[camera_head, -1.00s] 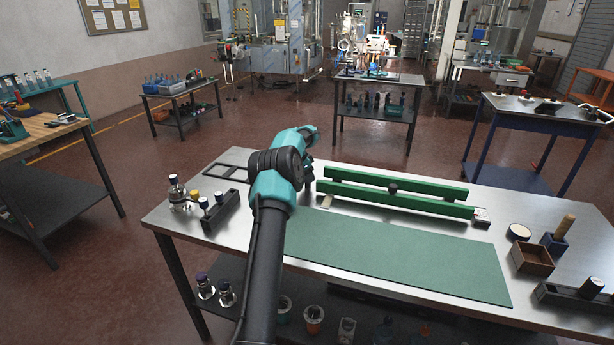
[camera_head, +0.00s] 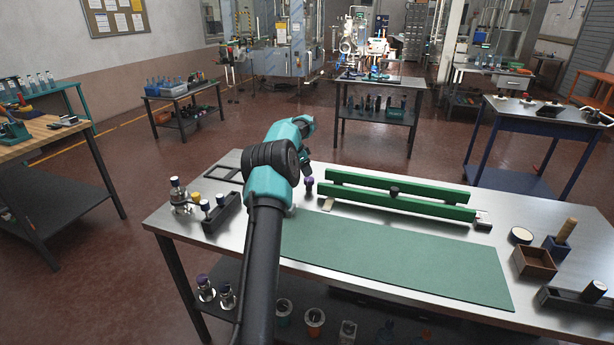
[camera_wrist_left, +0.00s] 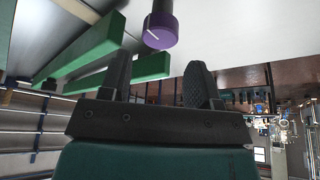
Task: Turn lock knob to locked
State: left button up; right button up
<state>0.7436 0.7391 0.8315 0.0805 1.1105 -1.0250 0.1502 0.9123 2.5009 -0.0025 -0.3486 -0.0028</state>
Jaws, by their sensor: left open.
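A purple knob (camera_head: 309,182) with a dark base stands at the left end of the green rails on the steel table. In the left wrist view the knob (camera_wrist_left: 160,32) shows a white line on its round face. My left gripper (camera_wrist_left: 159,72) is open and empty, and the knob lies just beyond its two dark fingertips, roughly between them, apart from both. In the head view my left arm (camera_head: 266,190) reaches over the table, with its fingers mostly hidden behind the wrist. My right gripper is not in view.
Two green rails (camera_head: 400,203) with a dark knob (camera_head: 394,191) between them stand right of my wrist. A green mat (camera_head: 400,258) lies in front. A dark tray with bottles (camera_head: 221,212) is at left; a brown wooden box (camera_head: 534,262) is at right.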

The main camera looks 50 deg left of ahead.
pick_arm(q)
jog(key=v, duration=1.2)
jog(key=shift+w+d, duration=0.1)
